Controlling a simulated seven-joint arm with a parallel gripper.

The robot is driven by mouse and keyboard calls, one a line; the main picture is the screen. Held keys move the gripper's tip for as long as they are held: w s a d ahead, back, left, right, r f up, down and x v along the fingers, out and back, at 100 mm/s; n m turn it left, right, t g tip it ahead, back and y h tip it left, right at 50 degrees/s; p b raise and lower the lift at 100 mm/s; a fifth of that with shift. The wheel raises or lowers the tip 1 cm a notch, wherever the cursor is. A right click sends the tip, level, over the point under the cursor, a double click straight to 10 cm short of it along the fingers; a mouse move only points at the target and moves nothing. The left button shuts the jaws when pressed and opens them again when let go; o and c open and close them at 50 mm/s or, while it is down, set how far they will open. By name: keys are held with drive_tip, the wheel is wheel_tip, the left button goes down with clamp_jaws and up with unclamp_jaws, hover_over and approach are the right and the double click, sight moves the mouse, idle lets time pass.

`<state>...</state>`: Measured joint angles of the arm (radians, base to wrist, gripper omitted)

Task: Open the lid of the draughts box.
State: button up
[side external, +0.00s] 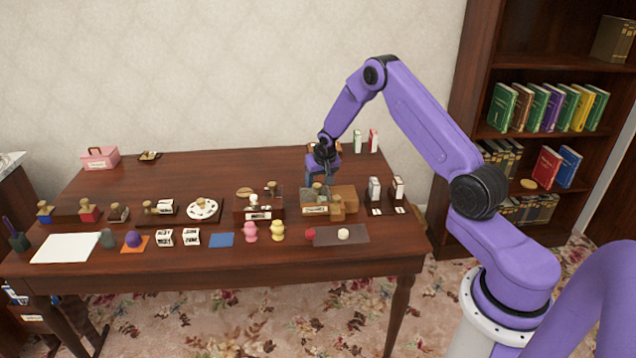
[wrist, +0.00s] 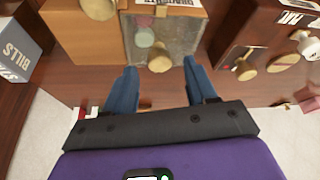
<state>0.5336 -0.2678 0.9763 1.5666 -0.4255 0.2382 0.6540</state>
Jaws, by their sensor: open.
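A small wooden box with a cloudy see-through face (wrist: 178,42), a pale label and a round brass knob (wrist: 160,62) is in the wrist view, with discs showing dimly inside. It looks like the draughts box, but I cannot read the label fully. In the side view the labelled box (side external: 314,209) stands right of the table's middle. Its lid looks down, though I cannot be sure. My gripper (wrist: 163,85) is open and empty, fingers apart on either side of the knob's line. In the side view my gripper (side external: 316,183) is just above and behind the box.
A plain wooden box (wrist: 85,40) with a round knob adjoins it. A dark box (wrist: 262,30) with brass knobs stands on the other side. A grey "BILLS" block (wrist: 18,50) is nearby. Many small items line the table front; the table's back middle (side external: 215,170) is clear.

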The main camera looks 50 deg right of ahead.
drive_tip(key=shift+x, duration=0.8)
clamp_jaws()
drive_tip(key=s+d, duration=0.5)
drive_tip(key=shift+s+d, duration=0.25)
unclamp_jaws()
